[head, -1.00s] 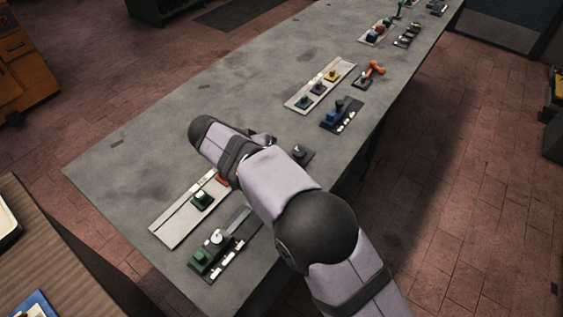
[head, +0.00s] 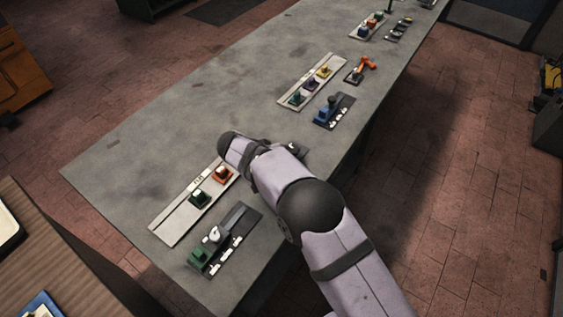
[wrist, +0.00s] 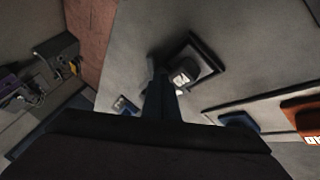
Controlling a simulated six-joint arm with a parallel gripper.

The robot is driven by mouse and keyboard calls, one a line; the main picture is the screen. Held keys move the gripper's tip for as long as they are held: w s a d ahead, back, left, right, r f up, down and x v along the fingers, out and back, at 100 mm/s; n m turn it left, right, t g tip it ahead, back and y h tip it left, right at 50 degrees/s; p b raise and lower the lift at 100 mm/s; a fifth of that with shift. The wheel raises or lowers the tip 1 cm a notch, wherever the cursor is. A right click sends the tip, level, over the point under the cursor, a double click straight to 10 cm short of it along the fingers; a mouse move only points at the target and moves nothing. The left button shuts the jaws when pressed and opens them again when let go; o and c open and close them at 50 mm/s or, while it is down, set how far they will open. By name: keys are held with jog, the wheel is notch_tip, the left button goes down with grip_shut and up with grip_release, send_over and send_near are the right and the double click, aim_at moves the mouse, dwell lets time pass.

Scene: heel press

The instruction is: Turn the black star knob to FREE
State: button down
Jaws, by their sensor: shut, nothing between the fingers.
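A small dark plate with a knob on it (head: 299,150) shows at the bench's right edge in the head view, partly hidden by my arm. In the wrist view a black square plate (wrist: 209,58) carries a part with a pale marking (wrist: 184,74); I take this to be the star knob, but its star shape and the FREE mark are not readable. My gripper (wrist: 158,82) shows as one narrow dark shape, shut and empty, close beside the knob. I cannot tell whether it touches. In the head view my arm hides the fingers.
A dark plate with a green block (head: 199,258) lies in front. Farther back are another strip (head: 297,101) and a blue unit (head: 331,112). The bench's left side is clear.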

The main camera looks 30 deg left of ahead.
jog(key=shift+w+d+n+y+b, duration=0.15)
jog(key=shift+d+n+y+b, duration=0.45)
jog(key=shift+n+b, duration=0.4)
dwell(0.3)
jog(key=n+b, duration=0.1)
jog(key=d+n+y+b, duration=0.1)
jog(key=b, duration=0.1)
jog(key=w+d+n+y+b, duration=0.1)
jog(key=b, duration=0.1)
jog(key=shift+f, duration=0.3)
jog(key=shift+w+d+r+n+y+b, duration=0.1)
jog(key=shift+w+d+n+y+b, duration=0.15)
jog(key=shift+n, duration=0.25)
jog(key=shift+w+d+r+n+y+b, duration=0.1)
jog(key=shift+d+n+y+b, duration=0.1)
jog(key=shift+n+y, duration=0.25)
jog(key=shift+w+d+r+n+g+y+p, duration=0.15)
jog(key=shift+w+d+n+g+y+p, duration=0.15)
jog(key=shift+n, duration=0.45)
jog(key=shift+w+d+n+y, duration=0.15)
jog(key=shift+w+n+y, duration=0.15)
jog(key=shift+n, duration=0.1)
jog(key=shift+w+d, duration=0.2)
jog(key=shift+w, duration=0.05)
